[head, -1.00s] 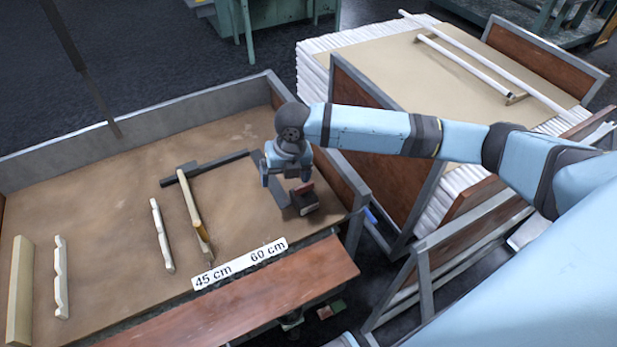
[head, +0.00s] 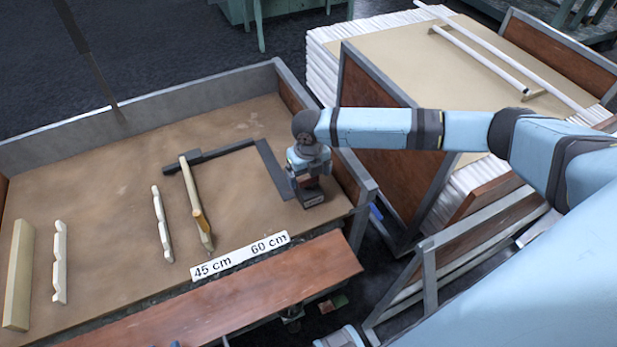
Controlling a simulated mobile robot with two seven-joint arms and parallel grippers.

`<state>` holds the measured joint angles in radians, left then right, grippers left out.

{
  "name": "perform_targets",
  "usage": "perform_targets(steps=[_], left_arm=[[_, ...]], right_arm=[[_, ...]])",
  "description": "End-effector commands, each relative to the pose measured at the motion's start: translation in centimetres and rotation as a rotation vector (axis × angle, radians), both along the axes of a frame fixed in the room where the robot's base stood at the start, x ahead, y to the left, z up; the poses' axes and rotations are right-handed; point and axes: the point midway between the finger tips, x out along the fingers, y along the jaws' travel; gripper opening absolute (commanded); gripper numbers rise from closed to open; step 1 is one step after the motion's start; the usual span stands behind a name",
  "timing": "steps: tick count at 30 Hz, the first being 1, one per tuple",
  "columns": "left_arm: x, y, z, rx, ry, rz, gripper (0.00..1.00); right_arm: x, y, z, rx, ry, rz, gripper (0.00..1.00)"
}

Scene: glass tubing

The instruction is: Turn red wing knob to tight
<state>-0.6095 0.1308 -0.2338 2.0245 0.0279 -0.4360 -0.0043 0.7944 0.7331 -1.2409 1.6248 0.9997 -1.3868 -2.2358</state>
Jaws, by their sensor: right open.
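A dark block (head: 313,199) sits near the right end of the tan tabletop, at the end of a dark grey bar. The red wing knob (head: 304,182) on it shows only as a small reddish patch, mostly hidden by my right gripper. My right gripper (head: 308,181) points down directly over the block and is open, with its fingers at the knob's height. I cannot tell whether they touch the knob or stand around it. My left gripper is not in view.
A dark grey L-shaped rail (head: 228,151) lies on the table (head: 110,190), with a wooden bar (head: 196,205) across it. A 45 cm to 60 cm label (head: 240,256) is at the front edge. Notched pale strips (head: 162,224) lie left. The table's raised right wall (head: 350,175) is close to my gripper.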

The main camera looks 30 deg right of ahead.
Motion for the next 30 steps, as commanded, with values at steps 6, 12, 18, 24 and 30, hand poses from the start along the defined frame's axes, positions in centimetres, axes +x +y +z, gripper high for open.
perform_targets(steps=[6, 12, 18, 24, 30], left_arm=[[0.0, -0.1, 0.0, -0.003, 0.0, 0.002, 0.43], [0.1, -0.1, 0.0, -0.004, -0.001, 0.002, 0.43], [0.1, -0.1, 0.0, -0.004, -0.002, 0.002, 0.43], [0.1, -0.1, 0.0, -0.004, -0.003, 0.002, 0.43], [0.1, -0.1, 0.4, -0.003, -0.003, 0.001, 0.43]], right_arm=[[0.0, 0.0, -1.7, 0.0, 0.0, -0.001, 0.89], [0.0, 0.0, -1.9, 0.0, -0.001, 0.0, 0.89], [0.0, 0.0, -1.9, 0.001, -0.001, -0.001, 0.64], [0.0, 0.0, -1.8, 0.001, -0.001, -0.001, 0.4], [0.0, 0.0, -1.7, 0.0, 0.0, -0.026, 0.4]])
